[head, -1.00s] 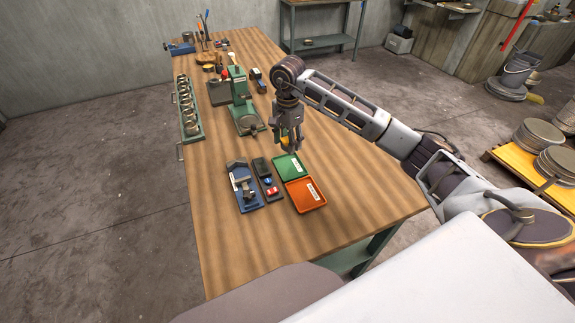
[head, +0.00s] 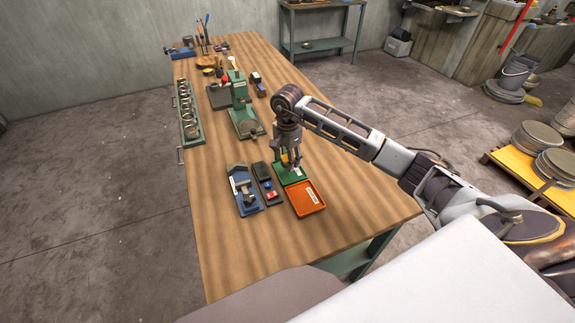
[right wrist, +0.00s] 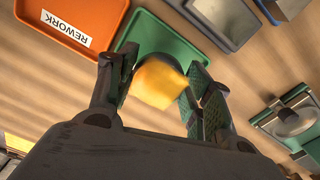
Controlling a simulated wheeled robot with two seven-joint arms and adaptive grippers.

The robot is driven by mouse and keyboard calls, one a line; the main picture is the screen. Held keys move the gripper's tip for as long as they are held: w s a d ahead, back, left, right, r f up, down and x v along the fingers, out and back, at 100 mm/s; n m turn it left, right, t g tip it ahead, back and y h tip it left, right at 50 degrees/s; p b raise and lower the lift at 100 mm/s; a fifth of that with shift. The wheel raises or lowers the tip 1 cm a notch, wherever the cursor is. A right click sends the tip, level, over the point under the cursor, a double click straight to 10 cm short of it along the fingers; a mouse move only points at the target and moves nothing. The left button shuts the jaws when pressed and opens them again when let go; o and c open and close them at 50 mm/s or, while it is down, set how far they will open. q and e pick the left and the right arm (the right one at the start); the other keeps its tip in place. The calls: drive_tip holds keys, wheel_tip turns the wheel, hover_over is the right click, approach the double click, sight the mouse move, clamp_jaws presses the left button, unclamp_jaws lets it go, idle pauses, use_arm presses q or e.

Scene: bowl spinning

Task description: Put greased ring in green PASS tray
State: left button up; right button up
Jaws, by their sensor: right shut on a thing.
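My right gripper (head: 291,164) is over the green tray (head: 302,175) in the head view, fingers pointing down. The right wrist view shows my right gripper (right wrist: 160,92) shut on a yellow piece (right wrist: 160,84). A dark grey curved edge shows beyond the yellow; I cannot make out a full ring shape. The green tray (right wrist: 140,28) lies beyond the held thing in that view, and the gripper hides part of it. I cannot tell whether the held thing touches the tray. My left gripper is not in view.
An orange tray (head: 304,198) adjoins the green one on the near side; its label reads REWORK in the wrist view. A dark narrow tray (head: 267,181) and a blue fixture (head: 243,190) stand to the left. A green press (head: 240,105) stands farther back.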

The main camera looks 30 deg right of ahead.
sight(287, 161)
idle(0.3)
drive_tip(key=shift+f+p, duration=0.3)
drive_tip(key=shift+f, duration=1.6)
drive_tip(key=shift+f, duration=0.15)
drive_tip(key=o, duration=1.3)
drive_tip(key=shift+c, duration=0.2)
